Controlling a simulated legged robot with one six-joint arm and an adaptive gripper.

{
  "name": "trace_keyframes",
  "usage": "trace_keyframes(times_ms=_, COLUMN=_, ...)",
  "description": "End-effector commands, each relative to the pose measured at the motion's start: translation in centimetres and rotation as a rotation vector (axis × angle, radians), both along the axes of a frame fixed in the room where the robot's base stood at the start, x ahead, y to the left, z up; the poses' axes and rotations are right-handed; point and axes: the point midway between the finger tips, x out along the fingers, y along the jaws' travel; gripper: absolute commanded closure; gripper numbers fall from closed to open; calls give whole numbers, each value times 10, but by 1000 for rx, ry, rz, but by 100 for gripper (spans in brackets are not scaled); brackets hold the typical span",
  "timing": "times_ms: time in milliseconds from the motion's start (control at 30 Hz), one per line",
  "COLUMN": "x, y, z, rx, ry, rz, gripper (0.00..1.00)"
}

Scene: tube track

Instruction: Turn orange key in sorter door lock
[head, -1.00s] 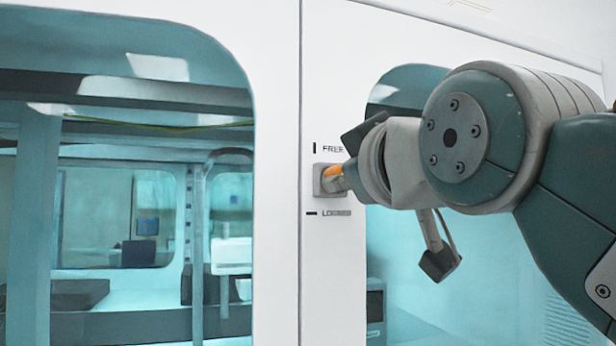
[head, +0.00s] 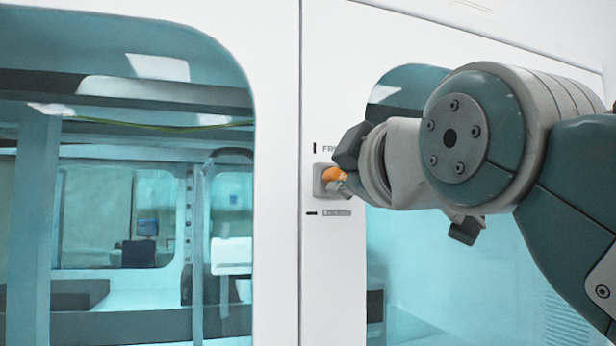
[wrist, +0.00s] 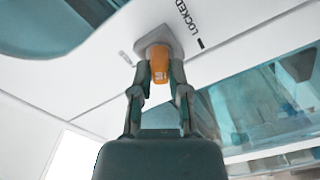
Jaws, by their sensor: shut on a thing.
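The orange key (head: 333,175) sits in the grey square lock (head: 319,190) on the white door frame. In the wrist view the key (wrist: 159,66) stands out from the lock plate (wrist: 150,38), between my fingers. My gripper (wrist: 160,82) is shut on the key, one finger on each side of it. In the head view my gripper (head: 345,182) reaches the lock from the right, and its fingertips partly hide the key. A FREE mark (head: 315,148) is above the lock and a LOCKED mark (head: 312,213) is below it. The wrist view also shows the LOCKED label (wrist: 187,18).
A large teal-tinted window (head: 110,225) lies left of the lock, with shelves and equipment behind it. A second tinted window (head: 420,270) lies to the right, partly behind my arm. The white frame around the lock is flat.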

Motion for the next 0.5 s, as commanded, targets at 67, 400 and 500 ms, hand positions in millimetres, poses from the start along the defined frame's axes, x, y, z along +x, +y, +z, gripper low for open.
trace_keyframes(times_ms=67, x=3, y=1, z=-5, rx=-57, ry=0, rz=0, gripper=100)
trace_keyframes(times_ms=400, x=3, y=1, z=-5, rx=-92, ry=-10, rz=0, gripper=100)
trace_keyframes(times_ms=500, x=3, y=1, z=-5, rx=-164, ry=-31, rz=1, gripper=100)
